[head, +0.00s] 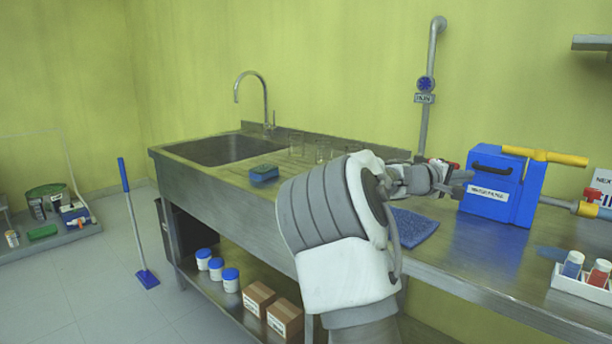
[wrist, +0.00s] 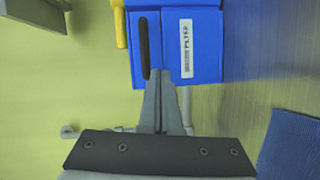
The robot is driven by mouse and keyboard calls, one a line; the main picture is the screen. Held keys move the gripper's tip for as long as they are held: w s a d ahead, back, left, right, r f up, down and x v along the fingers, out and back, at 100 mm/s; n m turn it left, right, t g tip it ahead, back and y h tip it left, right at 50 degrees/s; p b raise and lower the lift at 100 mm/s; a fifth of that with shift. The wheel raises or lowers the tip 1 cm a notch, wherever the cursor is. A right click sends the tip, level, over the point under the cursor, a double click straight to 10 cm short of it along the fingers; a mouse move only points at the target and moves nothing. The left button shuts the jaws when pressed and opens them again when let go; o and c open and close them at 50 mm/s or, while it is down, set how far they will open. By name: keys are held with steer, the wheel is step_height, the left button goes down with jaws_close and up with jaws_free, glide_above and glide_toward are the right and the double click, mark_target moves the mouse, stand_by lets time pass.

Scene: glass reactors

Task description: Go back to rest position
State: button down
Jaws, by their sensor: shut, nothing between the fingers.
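My gripper (head: 462,184) is at the end of my arm, which reaches over the steel counter (head: 340,205) in the head view. Its fingers are together and empty; they also show in the wrist view (wrist: 165,100). A blue filter box (head: 500,185) with a black handle and a white label stands on the counter just right of my fingertips. In the wrist view the box (wrist: 205,60) lies straight ahead of the fingers. I cannot tell whether the fingertips touch it.
A blue cloth (head: 412,228) lies on the counter below my gripper. A blue sponge (head: 264,172), glass beakers (head: 322,150) and a sink (head: 225,150) are to the left. Yellow-handled pipework (head: 545,155) joins the box. A white rack (head: 580,285) with bottles stands at right.

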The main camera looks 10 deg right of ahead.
steer(key=s+f+y, duration=0.1)
steer(key=s+a+f+m+y, duration=0.1)
steer(key=s, duration=0.1)
steer(key=s+a+f+m+g+y, duration=0.1)
steer(key=s, duration=0.1)
steer(key=shift+s+f, duration=0.25)
steer(key=shift+f, duration=0.05)
steer(key=s+a+f+y, duration=0.1)
steer(key=a, duration=0.1)
steer(key=s+a+f+m+y, duration=0.1)
steer(key=s+a, duration=0.1)
steer(key=s+a+f+y, duration=0.1)
steer(key=s+a, duration=0.1)
steer(key=a, duration=0.1)
steer(key=shift+f+m+y, duration=0.25)
steer(key=shift+m+y, duration=0.05)
steer(key=shift+y, duration=0.1)
steer(key=s+a+f+n+t+y, duration=0.1)
steer(key=s+a+y, duration=0.2)
steer(key=s+a, duration=0.5)
steer(key=s+a+f+n+t+y, duration=0.1)
steer(key=s+a+y, duration=0.3)
steer(key=a, duration=0.9)
steer(key=s+a+f+t+y, duration=0.1)
steer(key=s+a+y, duration=0.2)
steer(key=s+a, duration=0.55)
step_height(320, 180, up, 24)
steer(key=a+p, duration=0.2)
steer(key=p, duration=2.2)
steer(key=shift+w, duration=0.35)
